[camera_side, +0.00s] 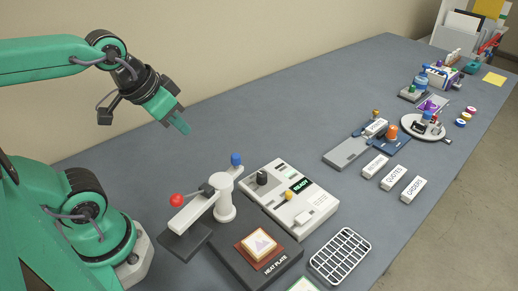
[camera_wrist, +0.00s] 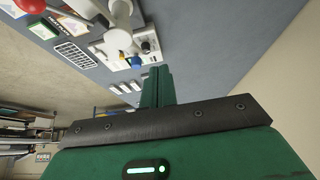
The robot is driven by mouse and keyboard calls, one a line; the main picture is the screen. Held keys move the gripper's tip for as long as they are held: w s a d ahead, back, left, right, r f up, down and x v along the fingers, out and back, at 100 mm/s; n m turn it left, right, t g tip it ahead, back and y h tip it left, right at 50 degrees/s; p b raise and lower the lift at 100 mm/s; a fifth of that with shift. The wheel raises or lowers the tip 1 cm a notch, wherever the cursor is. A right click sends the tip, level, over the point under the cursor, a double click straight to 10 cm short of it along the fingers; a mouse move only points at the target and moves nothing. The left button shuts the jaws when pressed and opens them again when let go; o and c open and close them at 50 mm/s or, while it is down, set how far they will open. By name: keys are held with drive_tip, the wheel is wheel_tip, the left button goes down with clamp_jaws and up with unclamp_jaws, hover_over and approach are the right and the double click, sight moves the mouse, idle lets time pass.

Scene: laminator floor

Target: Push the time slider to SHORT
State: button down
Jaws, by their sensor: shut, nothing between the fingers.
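A white control panel (camera_side: 280,208) stands on the bench with a dark READY display (camera_side: 299,186). A small yellow slider knob (camera_side: 288,196) sits on its face, below the display; it looks like the time slider. Its markings are too small to read, so I cannot tell which end is SHORT. My gripper (camera_side: 182,127) is shut and empty, up in the air behind and left of the panel, well apart from it. In the wrist view, my gripper's fingers (camera_wrist: 159,70) point toward the bench; the panel is partly hidden behind the lever post there.
A white lever post (camera_side: 226,200) with red (camera_side: 177,200) and blue (camera_side: 236,158) balls stands between my gripper and the panel. The panel also has a black knob (camera_side: 262,177). A heat plate (camera_side: 240,253) and wire rack (camera_side: 341,256) lie in front.

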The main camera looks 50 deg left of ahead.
drive_tip(key=c, duration=1.3)
unclamp_jaws()
drive_tip(key=shift+w, duration=0.1)
drive_tip(key=shift+c, duration=0.2)
drive_tip(key=shift+w+d+r+n, duration=0.1)
drive_tip(key=shift+w+d+n, duration=0.25)
drive_tip(key=shift+w+n, duration=0.5)
drive_tip(key=n+g, duration=0.6)
drive_tip(key=n, duration=1.9)
hover_over(289, 193)
drive_tip(key=shift+f, duration=6)
drive_tip(key=shift+f, duration=0.15)
drive_tip(key=shift+f, duration=3.75)
